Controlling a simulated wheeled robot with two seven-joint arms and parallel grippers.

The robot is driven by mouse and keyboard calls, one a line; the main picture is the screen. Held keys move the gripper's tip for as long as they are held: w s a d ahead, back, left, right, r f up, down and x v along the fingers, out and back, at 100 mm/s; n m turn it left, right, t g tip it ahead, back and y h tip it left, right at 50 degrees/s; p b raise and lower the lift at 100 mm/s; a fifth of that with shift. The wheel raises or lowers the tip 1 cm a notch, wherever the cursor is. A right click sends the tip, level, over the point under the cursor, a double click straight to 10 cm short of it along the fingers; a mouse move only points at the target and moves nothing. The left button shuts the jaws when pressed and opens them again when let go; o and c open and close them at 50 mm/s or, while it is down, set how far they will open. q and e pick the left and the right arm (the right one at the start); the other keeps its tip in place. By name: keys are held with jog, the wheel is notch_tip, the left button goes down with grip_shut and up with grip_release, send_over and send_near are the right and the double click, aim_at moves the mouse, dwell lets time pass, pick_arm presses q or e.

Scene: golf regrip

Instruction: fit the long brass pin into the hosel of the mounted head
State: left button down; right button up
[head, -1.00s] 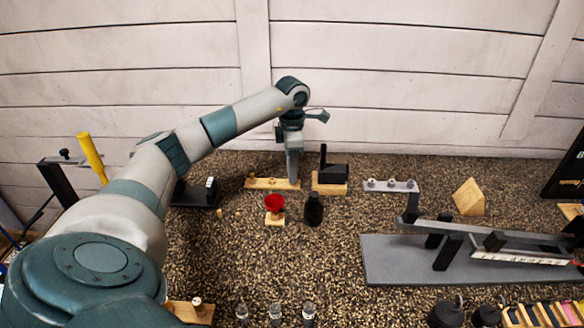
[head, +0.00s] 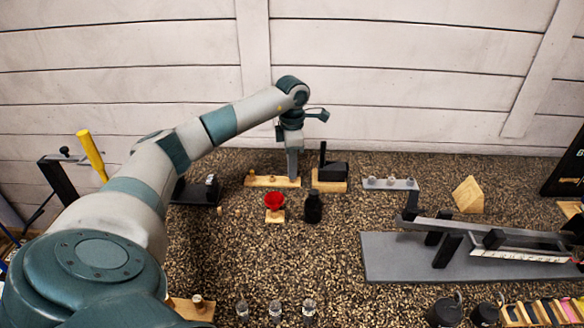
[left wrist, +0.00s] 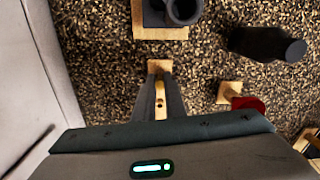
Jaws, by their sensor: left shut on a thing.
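My left gripper (head: 293,176) points down at the right end of the wooden pin rack (head: 262,181), left of the mounted head. In the left wrist view its fingers (left wrist: 161,102) are shut on a small brass-coloured piece (left wrist: 160,104), which looks like the long brass pin; its lower end is hard to make out. The mounted head (head: 334,170) is black, with an upright hosel tube, on a wooden block. It also shows in the left wrist view (left wrist: 183,9), where its round hosel opening is partly cut off by the top edge. The gripper is apart from it.
A red funnel (head: 275,201) on a wooden stand and a black bottle (head: 313,208) stand in front. A grey strip with several fittings (head: 389,184) and a wooden wedge (head: 468,195) lie right. A grey plate (head: 400,265) carries a long fixture. The wall is close behind.

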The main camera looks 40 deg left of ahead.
pick_arm(q)
jog(key=shift+r+p, duration=0.35)
jog(key=shift+r, duration=0.35)
pick_arm(e)
jog(key=shift+r, duration=0.4)
pick_arm(q)
jog(key=shift+r+p, duration=0.4)
jog(key=shift+r, duration=0.3)
pick_arm(e)
jog(key=shift+d+r, duration=0.15)
jog(key=shift+r, duration=0.25)
pick_arm(q)
jog(key=shift+r+p, duration=0.4)
jog(key=shift+r, duration=0.3)
pick_arm(e)
jog(key=shift+r, duration=0.4)
pick_arm(q)
jog(key=shift+r, duration=0.1)
pick_arm(e)
jog(key=shift+a, duration=0.2)
jog(key=shift+d, duration=0.2)
jog(key=shift+r, duration=0.1)
